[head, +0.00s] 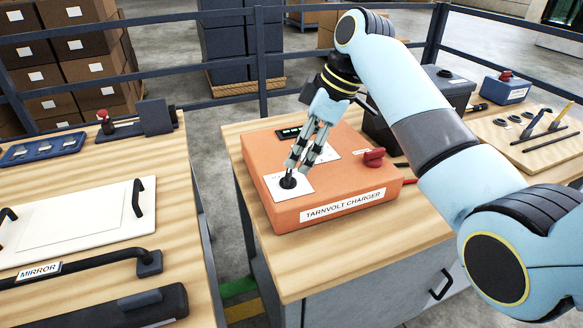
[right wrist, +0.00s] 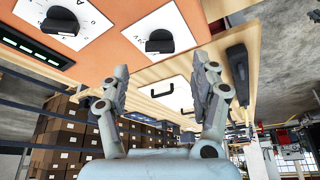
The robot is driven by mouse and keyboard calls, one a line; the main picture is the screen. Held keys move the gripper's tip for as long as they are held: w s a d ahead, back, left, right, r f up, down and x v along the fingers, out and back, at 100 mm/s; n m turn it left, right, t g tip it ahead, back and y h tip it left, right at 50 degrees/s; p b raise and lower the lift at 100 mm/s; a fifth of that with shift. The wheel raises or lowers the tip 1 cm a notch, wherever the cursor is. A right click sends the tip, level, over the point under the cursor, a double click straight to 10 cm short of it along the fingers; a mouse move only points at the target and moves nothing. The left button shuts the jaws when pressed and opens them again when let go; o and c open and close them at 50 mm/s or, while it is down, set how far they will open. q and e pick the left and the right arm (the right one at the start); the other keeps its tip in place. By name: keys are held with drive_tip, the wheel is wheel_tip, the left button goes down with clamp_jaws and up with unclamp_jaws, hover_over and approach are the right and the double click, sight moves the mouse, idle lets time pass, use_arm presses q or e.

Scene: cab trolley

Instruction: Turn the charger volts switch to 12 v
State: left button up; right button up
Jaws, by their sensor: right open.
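The orange charger (head: 340,212), labelled TARNVOLT CHARGER, sits on the right-hand wooden bench. A black knob (head: 288,182) on a white plate shows at its left front. In the right wrist view a black knob (right wrist: 158,41) sits on a plate with what looks like a V; I take it for the volts switch. A second black knob (right wrist: 62,22), with an A on its plate, is beside it. My right gripper (head: 298,166) is open, pointing down by the front knob, fingers apart and empty; it also shows in the right wrist view (right wrist: 160,75). My left gripper is out of view.
A red switch (head: 374,157) stands on the charger's right side. A dark box (head: 390,125) is behind the charger, and a tool board (head: 520,140) lies to the right. A gap separates the left bench, which holds a white panel (head: 90,215).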

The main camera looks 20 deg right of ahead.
sight(290, 173)
drive_tip(key=x, duration=0.6)
drive_tip(key=c, duration=1.2)
drive_tip(key=shift+o, duration=0.2)
